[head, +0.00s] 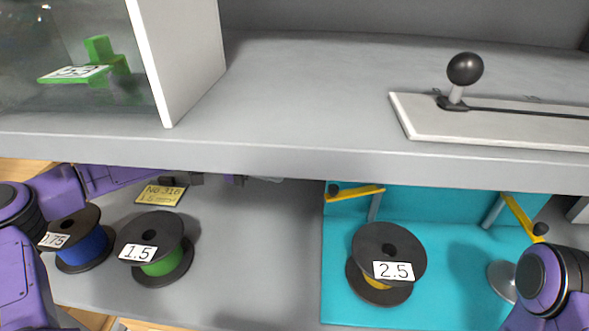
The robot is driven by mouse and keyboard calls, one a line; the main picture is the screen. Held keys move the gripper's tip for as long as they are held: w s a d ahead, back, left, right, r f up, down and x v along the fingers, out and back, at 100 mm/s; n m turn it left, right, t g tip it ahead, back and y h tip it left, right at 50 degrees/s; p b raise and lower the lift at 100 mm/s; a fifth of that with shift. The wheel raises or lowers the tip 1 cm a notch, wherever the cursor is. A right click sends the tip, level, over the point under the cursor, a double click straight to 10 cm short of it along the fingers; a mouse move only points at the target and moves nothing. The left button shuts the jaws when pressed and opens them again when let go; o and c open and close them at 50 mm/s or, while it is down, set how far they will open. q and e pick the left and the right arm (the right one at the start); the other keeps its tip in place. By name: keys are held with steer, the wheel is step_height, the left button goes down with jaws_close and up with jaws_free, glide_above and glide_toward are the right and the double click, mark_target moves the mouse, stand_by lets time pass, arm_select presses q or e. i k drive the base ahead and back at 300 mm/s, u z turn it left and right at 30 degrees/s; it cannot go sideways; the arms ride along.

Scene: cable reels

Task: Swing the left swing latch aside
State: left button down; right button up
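The left swing latch is a yellow bar (358,193) with a black knob at its left end, near the top left corner of the turquoise panel. It lies nearly level, tilted slightly up to the right, by a grey post. The right swing latch (517,216) slants down to the right, with its black knob at the lower end. My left arm reaches in from the left under the shelf edge. My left gripper (240,180) is mostly hidden behind that edge, left of and apart from the left latch. My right arm shows at the lower right; its gripper is out of view.
A grey shelf (280,152) overhangs the back. Reels marked 0.75 (88,251) and 1.5 (172,268) stand on the grey surface; reel 2.5 (397,249) stands on the turquoise panel (453,292). A yellow tag (161,194) lies behind. The middle grey surface is clear.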

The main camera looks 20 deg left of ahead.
mark_target(356, 188)
steer(key=k, duration=1)
